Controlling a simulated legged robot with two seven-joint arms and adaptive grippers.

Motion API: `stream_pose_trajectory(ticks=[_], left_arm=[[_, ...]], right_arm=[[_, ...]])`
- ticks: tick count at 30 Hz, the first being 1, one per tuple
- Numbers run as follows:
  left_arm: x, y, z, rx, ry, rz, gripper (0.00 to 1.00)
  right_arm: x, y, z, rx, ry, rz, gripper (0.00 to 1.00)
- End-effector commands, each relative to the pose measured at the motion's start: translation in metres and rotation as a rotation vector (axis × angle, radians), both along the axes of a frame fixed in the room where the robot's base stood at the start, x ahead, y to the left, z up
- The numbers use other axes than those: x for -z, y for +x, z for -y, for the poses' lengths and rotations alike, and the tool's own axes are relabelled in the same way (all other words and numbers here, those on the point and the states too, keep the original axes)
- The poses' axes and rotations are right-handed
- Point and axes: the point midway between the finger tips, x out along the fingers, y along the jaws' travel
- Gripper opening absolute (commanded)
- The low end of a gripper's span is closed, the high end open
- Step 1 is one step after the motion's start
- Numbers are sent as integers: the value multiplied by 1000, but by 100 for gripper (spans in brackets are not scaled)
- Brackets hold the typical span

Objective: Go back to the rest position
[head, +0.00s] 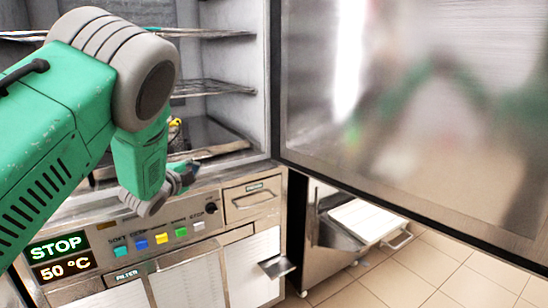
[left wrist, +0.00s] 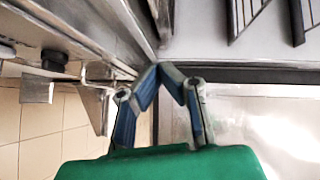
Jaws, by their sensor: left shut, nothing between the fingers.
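My left gripper (left wrist: 172,72) shows in the left wrist view with its two blue-grey fingers angled in and their tips together, shut on nothing. In the head view the left gripper (head: 184,176) is at the end of my green left arm, in front of the open freezer's lower front edge and above the control panel. My own wrist hides part of it there. My right gripper is in neither view.
The freezer cabinet (head: 257,100) is open, with wire shelves (head: 212,88) inside. Its large metal door (head: 420,110) stands open at the right. The control panel (head: 107,248) has coloured buttons. A metal cart (head: 345,225) stands beyond, with tiled floor (head: 400,280) clear at the lower right.

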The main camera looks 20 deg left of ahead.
Motion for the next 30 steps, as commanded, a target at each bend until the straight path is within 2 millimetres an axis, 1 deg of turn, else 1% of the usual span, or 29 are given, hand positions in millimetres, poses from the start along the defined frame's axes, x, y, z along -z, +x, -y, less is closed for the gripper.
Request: stream_pose_trajectory(ticks=[2, 5, 8, 9, 11, 12, 14, 15, 17, 18, 20, 21, 23, 24, 26, 27, 30], left_arm=[[4, -1, -1, -3, -9, -7, 0], [28, -11, -1, -23, -63, -50, 0], [77, -36, 4, -72, -175, -145, 0], [101, -50, 7, -102, -233, -194, 0], [138, -76, 14, -153, -327, -275, 0], [163, -96, 20, -191, -389, -331, 0], [195, -126, 30, -253, -477, -411, 0], [215, -148, 38, -296, -534, -465, 0], [244, -184, 49, -366, -614, -546, 0], [261, -208, 58, -415, -666, -600, 0], [283, -246, 71, -493, -736, -680, 0], [296, -273, 80, -549, -781, -733, 0], [312, -314, 94, -635, -842, -811, 0], [320, -340, 103, -694, -879, -859, 0], [329, -377, 114, -778, -925, -926, 0], [332, -399, 121, -830, -951, -965, 0], [336, -443, 134, -941, -993, -1041, 0]], right_arm=[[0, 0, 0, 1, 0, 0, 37], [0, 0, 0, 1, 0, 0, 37], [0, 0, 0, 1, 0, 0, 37], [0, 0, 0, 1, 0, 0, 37], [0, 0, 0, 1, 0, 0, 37], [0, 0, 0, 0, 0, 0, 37], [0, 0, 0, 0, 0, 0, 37], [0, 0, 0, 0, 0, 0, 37], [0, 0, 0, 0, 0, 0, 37], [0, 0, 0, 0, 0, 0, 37], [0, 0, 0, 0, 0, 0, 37], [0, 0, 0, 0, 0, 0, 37], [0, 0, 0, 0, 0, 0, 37], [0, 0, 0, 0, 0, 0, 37], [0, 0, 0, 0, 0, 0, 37], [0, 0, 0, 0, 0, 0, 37], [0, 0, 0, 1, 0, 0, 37]])
